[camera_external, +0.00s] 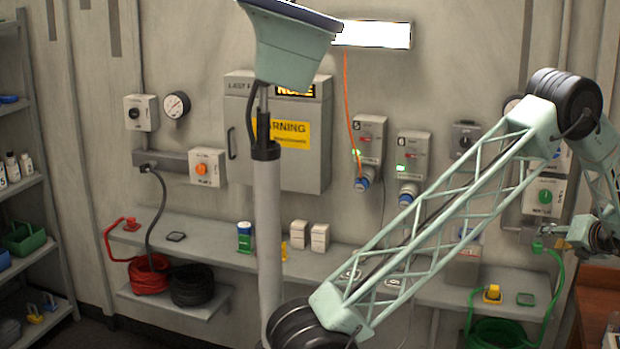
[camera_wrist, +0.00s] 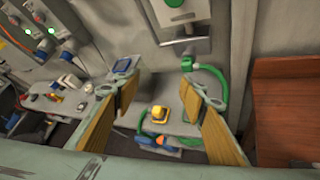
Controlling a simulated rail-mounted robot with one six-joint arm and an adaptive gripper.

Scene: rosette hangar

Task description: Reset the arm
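My arm, with its pale green lattice link, reaches up and across to the right in the external view. My gripper (camera_external: 575,236) shows small near the right edge there, in front of the wall. In the wrist view my gripper (camera_wrist: 165,95) has its two fingers spread wide with nothing between them. Beyond and between the fingertips, a yellow button device (camera_wrist: 158,114) sits on the shelf. A green cable (camera_wrist: 213,82) with a green plug loops behind the right finger. A grey box with a green knob (camera_external: 545,197) is on the wall beside my gripper.
A grey shelf (camera_external: 215,250) runs along the wall, holding white containers (camera_external: 319,237) and a yellow device (camera_external: 492,293). Red and black cable coils (camera_external: 191,286) lie below at left. Breaker boxes (camera_external: 370,139) hang on the wall. A brown wooden cabinet (camera_wrist: 285,100) stands at right.

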